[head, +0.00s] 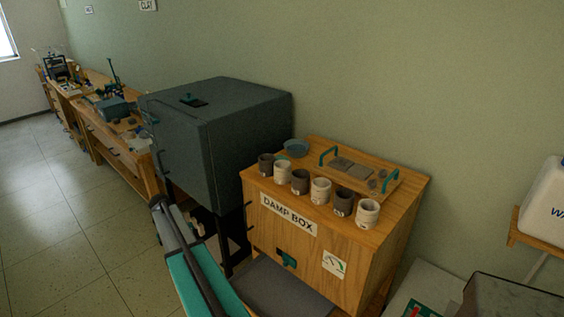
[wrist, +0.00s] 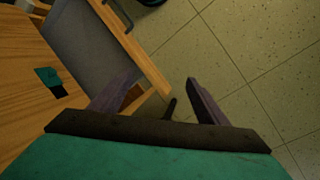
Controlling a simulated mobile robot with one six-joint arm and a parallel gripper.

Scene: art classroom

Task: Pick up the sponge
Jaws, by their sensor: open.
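I cannot make out a sponge for certain in either view. My gripper (wrist: 158,82) shows in the wrist view with its two dark fingers spread apart and nothing between them. It points down past a wooden edge toward the tiled floor. The damp box (head: 290,235), a wooden cabinet with a teal latch, stands at the centre right of the head view. On its top, a wooden tray (head: 366,169) with teal handles carries flat grey-brown pieces and small round ones, too small to identify.
Several cups (head: 320,190) line the damp box's front edge, with a blue-grey bowl (head: 296,148) behind. A big dark grey kiln-like box (head: 215,125) stands to the left. Workbenches (head: 110,130) with tools run along the wall. A white container (head: 545,200) is at right. Open floor (head: 70,235) lies left.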

